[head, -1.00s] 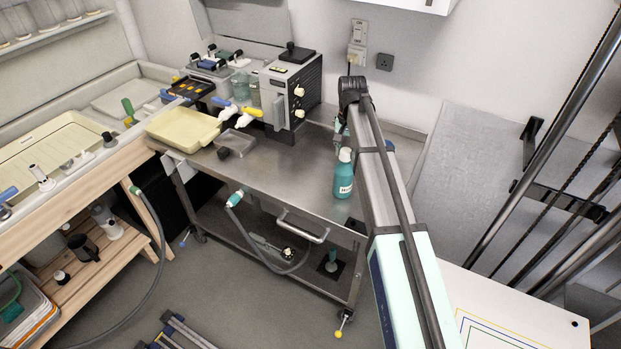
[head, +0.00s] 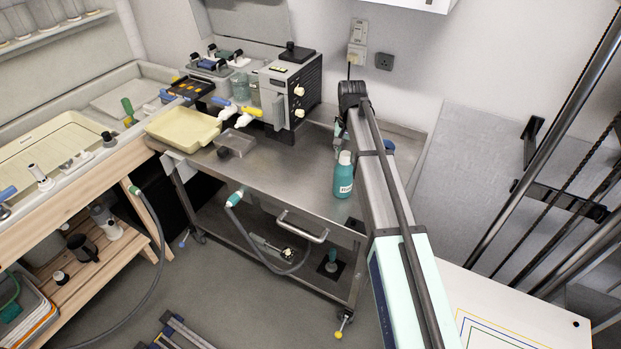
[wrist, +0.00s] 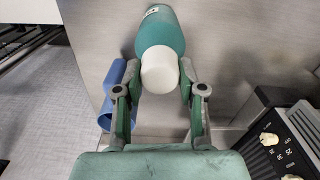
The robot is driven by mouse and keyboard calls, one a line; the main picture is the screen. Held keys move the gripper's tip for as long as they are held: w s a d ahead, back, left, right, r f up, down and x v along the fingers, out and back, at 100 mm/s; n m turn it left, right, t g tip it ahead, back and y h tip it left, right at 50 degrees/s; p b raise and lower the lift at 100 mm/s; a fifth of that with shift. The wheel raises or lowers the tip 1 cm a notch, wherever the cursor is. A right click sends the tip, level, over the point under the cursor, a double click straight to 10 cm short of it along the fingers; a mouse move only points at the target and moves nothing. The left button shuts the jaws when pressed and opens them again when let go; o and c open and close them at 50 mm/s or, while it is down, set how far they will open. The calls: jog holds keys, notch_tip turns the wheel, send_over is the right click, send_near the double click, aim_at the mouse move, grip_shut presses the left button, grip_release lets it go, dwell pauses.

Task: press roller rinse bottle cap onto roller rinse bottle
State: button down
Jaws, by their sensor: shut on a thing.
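The roller rinse bottle (head: 344,179) is teal with a label and stands upright on the steel trolley top, just left of my arm. It also shows in the wrist view (wrist: 160,30). The white roller rinse bottle cap (wrist: 160,72) covers the bottle's top in the wrist view, and it shows as the white top in the head view (head: 345,157). My gripper (wrist: 159,75) has one finger on each side of the cap and is shut on it. Whether the cap is fully seated cannot be told, as the joint is hidden behind it.
A blue cylinder (wrist: 118,93) stands close beside the left finger in the wrist view. A black machine with dials (head: 290,92) stands at the trolley's back left. A cream tray (head: 182,128) and a clear dish (head: 238,142) lie farther left. The trolley's front middle (head: 290,168) is clear.

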jog(key=shift+f, duration=0.1)
jog(key=c, duration=0.6)
grip_release()
jog(key=shift+r+p, duration=0.95)
jog(key=shift+r, duration=3.1)
